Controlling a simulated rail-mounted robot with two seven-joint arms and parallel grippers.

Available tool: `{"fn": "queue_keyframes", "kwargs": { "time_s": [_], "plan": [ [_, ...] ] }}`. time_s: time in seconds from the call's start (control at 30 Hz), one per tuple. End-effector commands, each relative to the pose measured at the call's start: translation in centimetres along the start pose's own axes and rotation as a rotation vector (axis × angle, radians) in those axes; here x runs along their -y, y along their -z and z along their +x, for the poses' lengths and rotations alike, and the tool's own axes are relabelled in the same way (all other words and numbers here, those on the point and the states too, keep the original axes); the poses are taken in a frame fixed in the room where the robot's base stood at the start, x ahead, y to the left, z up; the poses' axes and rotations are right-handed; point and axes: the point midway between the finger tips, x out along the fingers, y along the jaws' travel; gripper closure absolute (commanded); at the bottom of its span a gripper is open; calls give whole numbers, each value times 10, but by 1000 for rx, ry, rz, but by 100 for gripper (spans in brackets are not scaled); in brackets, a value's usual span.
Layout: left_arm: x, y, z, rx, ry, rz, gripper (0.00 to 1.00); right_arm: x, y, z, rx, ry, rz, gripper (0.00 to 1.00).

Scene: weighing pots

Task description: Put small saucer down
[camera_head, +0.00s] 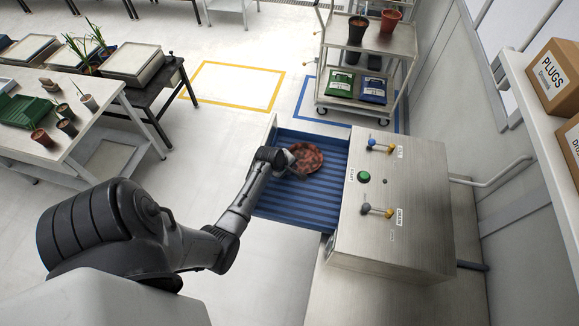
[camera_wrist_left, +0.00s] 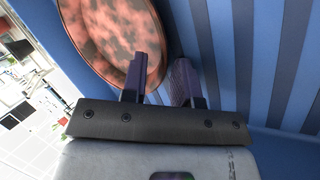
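The small saucer (camera_head: 306,158) is reddish and dark speckled. It is in the blue ribbed tray (camera_head: 300,207) of the metal machine, near the tray's far end. In the left wrist view the saucer (camera_wrist_left: 112,38) shows at upper left, in front of the blue ribs. My left gripper (camera_head: 291,166) is at the saucer's near left edge. In the wrist view its fingers (camera_wrist_left: 160,82) stand apart with a gap between them, one over the saucer's rim and one just right of it. Whether either finger touches the rim is unclear. My right gripper is out of view.
The metal machine (camera_head: 400,255) with a green button (camera_head: 364,177) and coloured valves stands right of the tray. A trolley (camera_head: 385,40) with pots and bags is behind. A bench (camera_head: 30,145) with pots is at left. The tray's near part is clear.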

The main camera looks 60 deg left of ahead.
Motion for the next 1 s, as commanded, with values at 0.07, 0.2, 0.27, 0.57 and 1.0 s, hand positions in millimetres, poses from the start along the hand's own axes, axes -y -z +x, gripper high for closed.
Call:
{"fn": "queue_keyframes", "kwargs": {
  "time_s": [0.07, 0.2, 0.27, 0.57, 1.0],
  "plan": [
    [0, 0, 0, 0, 0, 0, 72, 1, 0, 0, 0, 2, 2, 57],
    [0, 0, 0, 0, 0, 0, 72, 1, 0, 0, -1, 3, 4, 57],
    [-1, 0, -2, 0, -1, 0, 72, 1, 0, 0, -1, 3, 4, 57],
    [-2, 0, -46, -2, -2, 0, 72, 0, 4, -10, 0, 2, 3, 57],
    [-1, 0, -111, 0, -1, -1, 72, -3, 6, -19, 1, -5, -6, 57]
  ]
}}
